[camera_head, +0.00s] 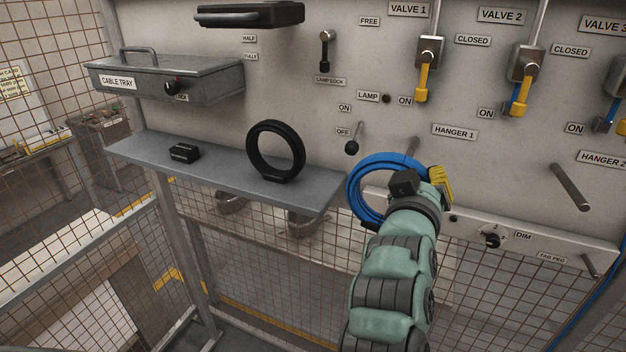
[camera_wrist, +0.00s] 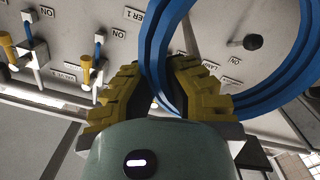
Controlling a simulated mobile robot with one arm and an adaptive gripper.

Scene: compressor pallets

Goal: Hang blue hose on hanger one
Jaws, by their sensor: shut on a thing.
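The blue hose (camera_head: 358,187) is a round coil held up in front of the panel. My gripper (camera_head: 441,184) is shut on its right side in the head view, with the yellow fingers partly hidden by my wrist. In the wrist view the fingers (camera_wrist: 160,76) clasp the blue hose (camera_wrist: 248,108) from both sides. The hanger one peg (camera_head: 412,147) sticks out left of and below the HANGER 1 label (camera_head: 455,132). In the wrist view a grey peg (camera_wrist: 190,35) appears inside the coil's outline. I cannot tell whether it passes through the coil.
A grey shelf (camera_head: 225,180) at left holds a black ring (camera_head: 276,151) and a small black block (camera_head: 185,152). A lever with a black knob (camera_head: 352,146) juts out above the hose. The hanger two peg (camera_head: 571,187) and a dial strip (camera_head: 530,238) lie to the right.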

